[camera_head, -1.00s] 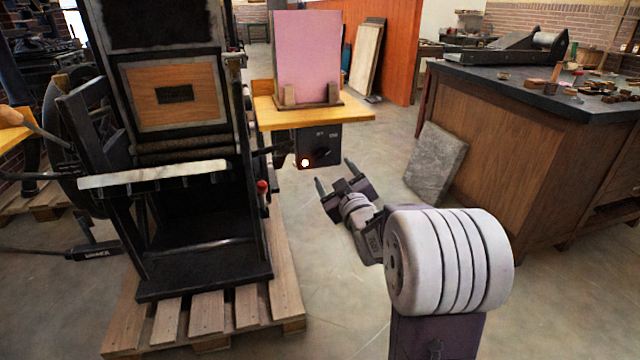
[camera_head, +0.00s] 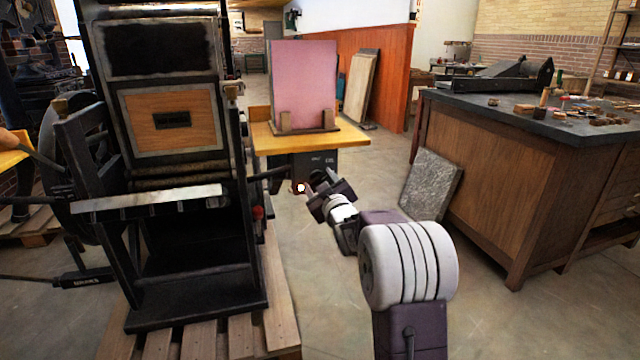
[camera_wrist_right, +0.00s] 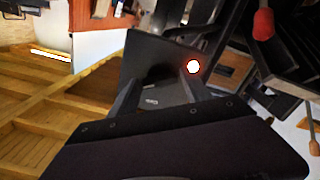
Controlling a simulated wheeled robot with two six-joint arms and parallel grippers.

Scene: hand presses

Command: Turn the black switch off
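The dark switch box (camera_head: 325,160) hangs under the front of a yellow table in the head view. A lit orange-white lamp (camera_head: 300,188) glows on its lower left and also shows in the right wrist view (camera_wrist_right: 193,67). My right gripper (camera_head: 318,183) is at the box front, just right of the lamp, and hides the black switch in the head view. In the right wrist view, its two fingers (camera_wrist_right: 158,88) stand apart in front of the dark box face (camera_wrist_right: 155,52). I cannot make out the switch or any contact there. My left gripper is not in view.
A tall black press (camera_head: 185,270) stands on a wooden pallet (camera_head: 285,325) close on the left. The yellow table (camera_head: 345,137) carries a pink board (camera_head: 304,85). A stone slab (camera_head: 431,184) leans against a wooden cabinet (camera_head: 490,175) on the right.

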